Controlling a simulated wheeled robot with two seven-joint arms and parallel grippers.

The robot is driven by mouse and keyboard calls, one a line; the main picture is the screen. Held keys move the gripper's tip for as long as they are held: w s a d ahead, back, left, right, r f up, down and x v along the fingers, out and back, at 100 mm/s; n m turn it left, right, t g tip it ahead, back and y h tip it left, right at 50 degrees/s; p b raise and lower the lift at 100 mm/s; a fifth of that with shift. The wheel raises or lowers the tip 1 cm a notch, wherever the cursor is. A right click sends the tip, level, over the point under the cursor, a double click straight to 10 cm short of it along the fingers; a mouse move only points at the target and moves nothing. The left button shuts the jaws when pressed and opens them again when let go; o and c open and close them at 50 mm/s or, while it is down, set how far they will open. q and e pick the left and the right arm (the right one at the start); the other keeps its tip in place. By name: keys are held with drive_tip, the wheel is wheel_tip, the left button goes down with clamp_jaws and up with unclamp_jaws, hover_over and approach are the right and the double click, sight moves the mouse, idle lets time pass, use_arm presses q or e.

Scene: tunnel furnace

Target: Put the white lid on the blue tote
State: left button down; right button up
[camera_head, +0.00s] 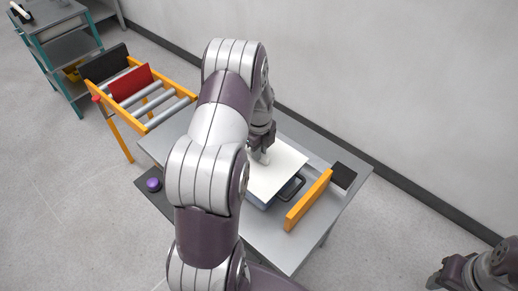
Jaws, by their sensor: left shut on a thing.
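The white lid (281,174) is a flat pale panel over the blue tote (257,201) on the grey table. My left gripper (262,156) is shut on the lid near its far left edge. The tote's near right side and a dark handle (292,188) show beside the lid; the rest of the tote is hidden under the lid and behind my left arm. I cannot tell whether the lid is seated on the rim or just above it. Part of my right arm's end (438,281) shows at the bottom right corner, its fingers not clear.
An orange bar (308,201) stands on the table (280,240) right of the tote, near a black block (343,176). A purple button (153,184) is at the left edge. A roller conveyor (150,100) with a red panel adjoins at the upper left. A wall runs behind.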

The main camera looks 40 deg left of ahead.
use_arm(q)
drive_tip(key=c, duration=1.1)
unclamp_jaws()
drive_tip(key=shift+r+p, duration=0.5)
drive_tip(key=shift+r, duration=0.4)
wheel_tip(320, 180, up, 11)
drive_tip(key=b, duration=0.2)
drive_tip(key=s+d+n, duration=0.6)
drive_tip(key=d+n, duration=0.3)
drive_tip(key=s+d+f+n+t, duration=0.1)
drive_tip(key=s+d+n, duration=0.6)
drive_tip(key=d+n, duration=0.1)
drive_tip(key=shift+d+f+n, duration=0.3)
drive_tip(key=shift+d+n, duration=0.1)
drive_tip(key=shift+n, duration=0.5)
drive_tip(key=shift+s, duration=0.1)
